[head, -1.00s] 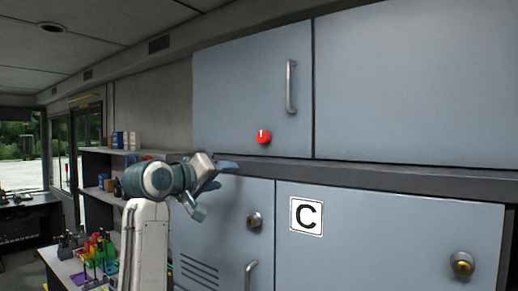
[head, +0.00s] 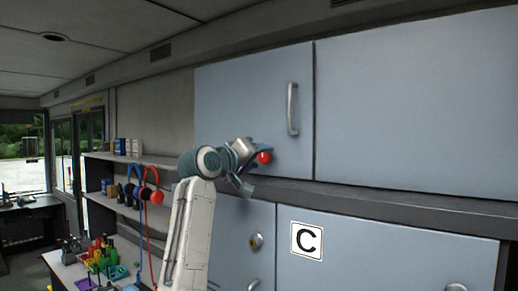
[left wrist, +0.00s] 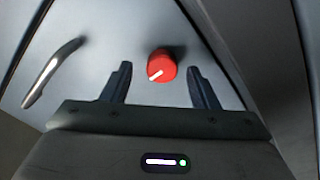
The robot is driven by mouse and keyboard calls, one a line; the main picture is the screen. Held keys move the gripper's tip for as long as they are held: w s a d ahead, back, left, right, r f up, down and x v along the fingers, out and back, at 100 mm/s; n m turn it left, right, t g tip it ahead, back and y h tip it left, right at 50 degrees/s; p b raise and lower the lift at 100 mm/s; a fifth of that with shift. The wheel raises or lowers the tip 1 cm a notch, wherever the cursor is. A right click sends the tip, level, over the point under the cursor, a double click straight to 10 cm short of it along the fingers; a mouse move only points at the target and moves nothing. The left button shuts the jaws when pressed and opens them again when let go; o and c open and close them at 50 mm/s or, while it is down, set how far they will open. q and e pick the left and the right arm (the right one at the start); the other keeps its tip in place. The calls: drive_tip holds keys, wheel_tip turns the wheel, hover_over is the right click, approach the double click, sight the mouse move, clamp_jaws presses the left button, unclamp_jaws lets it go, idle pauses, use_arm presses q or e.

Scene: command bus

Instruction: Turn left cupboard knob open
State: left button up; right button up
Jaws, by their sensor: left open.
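The red knob (head: 264,157) sits low on the upper left cupboard door (head: 232,98), below its metal handle (head: 293,108). In the left wrist view the red knob (left wrist: 162,66) shows a white line on its face, tilted from horizontal. My left gripper (head: 262,152) is at the knob in the head view. In the left wrist view the open left gripper (left wrist: 158,86) has one finger on each side of the knob, with gaps on both sides. I cannot tell how far the fingertips reach along it. The door is closed. My right gripper is not in view.
A dark ledge (head: 400,205) runs beneath the upper doors. Lower cupboards with metal knobs (head: 256,241) and a C label (head: 307,240) are below. Shelves with headphones (head: 150,185) and a table with coloured items stand at the left.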

use_arm(q)
drive_tip(key=shift+w+d+f, duration=0.15)
drive_tip(key=shift+w, duration=0.3)
drive_tip(key=shift+c, duration=0.4)
drive_tip(key=shift+s, duration=0.1)
drive_tip(key=c, duration=0.9)
